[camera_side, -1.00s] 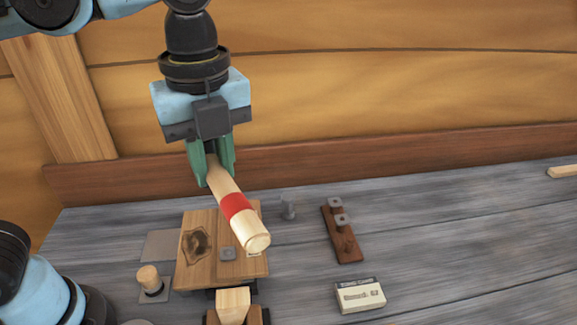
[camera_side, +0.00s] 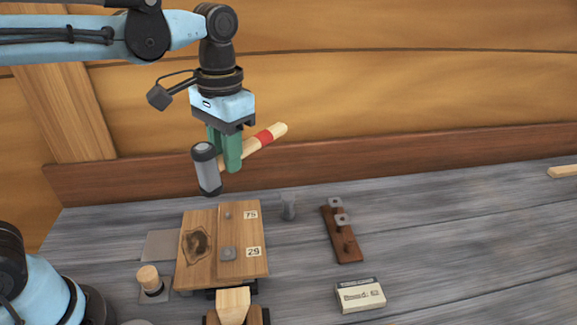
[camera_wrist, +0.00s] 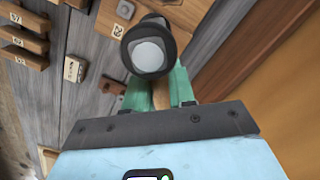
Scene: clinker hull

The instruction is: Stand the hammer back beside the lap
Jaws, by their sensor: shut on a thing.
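The hammer (camera_side: 207,172) has a grey cylindrical head with a dark top and a pale wooden handle with a red band. My gripper (camera_side: 228,164) is shut on the handle near the head and holds the hammer in the air above the back of the board. The head is on the left; the handle slopes up to the right. In the wrist view the round head (camera_wrist: 148,52) hides most of the handle. The lap (camera_side: 222,262) appears to be the overlapping wooden planks, with a dark-ringed knot, tags "75" and "29", and small metal pieces.
A small grey cylinder (camera_side: 288,206) stands right of the board. A brown rack (camera_side: 350,251) with metal pieces and a labelled box (camera_side: 360,296) are further right. A wooden knob (camera_side: 149,279) on a grey plate is left. The right of the grey bench (camera_side: 470,245) is mostly clear.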

